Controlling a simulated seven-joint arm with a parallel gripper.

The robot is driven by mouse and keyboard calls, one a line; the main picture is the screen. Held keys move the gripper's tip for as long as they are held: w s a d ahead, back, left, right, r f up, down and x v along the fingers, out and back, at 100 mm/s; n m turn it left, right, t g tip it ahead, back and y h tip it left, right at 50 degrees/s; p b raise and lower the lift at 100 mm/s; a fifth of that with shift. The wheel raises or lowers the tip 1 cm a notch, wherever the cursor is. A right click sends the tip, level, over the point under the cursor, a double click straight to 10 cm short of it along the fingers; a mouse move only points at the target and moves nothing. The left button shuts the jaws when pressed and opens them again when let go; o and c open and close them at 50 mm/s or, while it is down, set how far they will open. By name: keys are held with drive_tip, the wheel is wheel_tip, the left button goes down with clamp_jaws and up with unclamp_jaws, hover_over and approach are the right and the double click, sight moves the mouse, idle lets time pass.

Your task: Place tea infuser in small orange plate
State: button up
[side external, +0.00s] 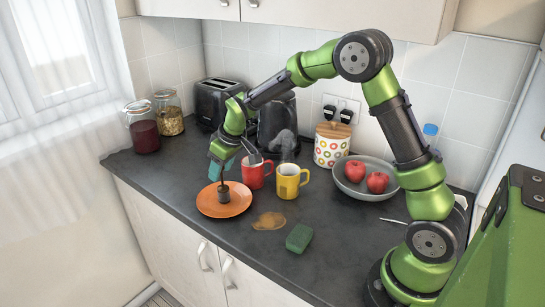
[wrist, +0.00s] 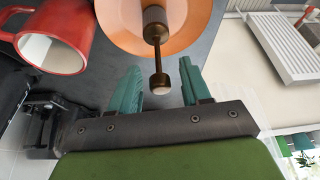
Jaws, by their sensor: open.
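The tea infuser (side external: 222,195) is a dark cylinder with a thin stem. It stands about upright on the small orange plate (side external: 205,206), inside the rim. The wrist view shows the infuser (wrist: 155,22) over the plate (wrist: 120,20), with its stem and knob pointing toward my gripper. My gripper (side external: 218,166) is just above the infuser, with its teal fingers spread. In the wrist view, the fingers of my gripper (wrist: 161,68) lie on either side of the stem's knob, with gaps and no visible contact.
A red mug (side external: 254,172) and a yellow mug (side external: 289,182) stand right of the plate. A brown spill (side external: 269,221) and green sponge (side external: 299,238) lie in front. A grey bowl of apples (side external: 350,186), toaster (side external: 215,100) and glass jars (side external: 143,130) stand farther off.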

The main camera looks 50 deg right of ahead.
drive_tip(key=a+v, duration=0.1)
drive_tip(key=v, duration=1.1)
drive_tip(key=s+a+r+m+t, duration=0.1)
drive_tip(key=s+a+r+m, duration=0.1)
drive_tip(key=s, duration=1)
drive_tip(key=s+a+r+m+t+y, duration=0.1)
drive_tip(key=s+a+m, duration=0.1)
drive_tip(key=s, duration=1)
drive_tip(key=shift+s+r+m+t, duration=0.15)
drive_tip(key=shift+r+m+t, duration=0.25)
drive_tip(key=shift+m, duration=0.3)
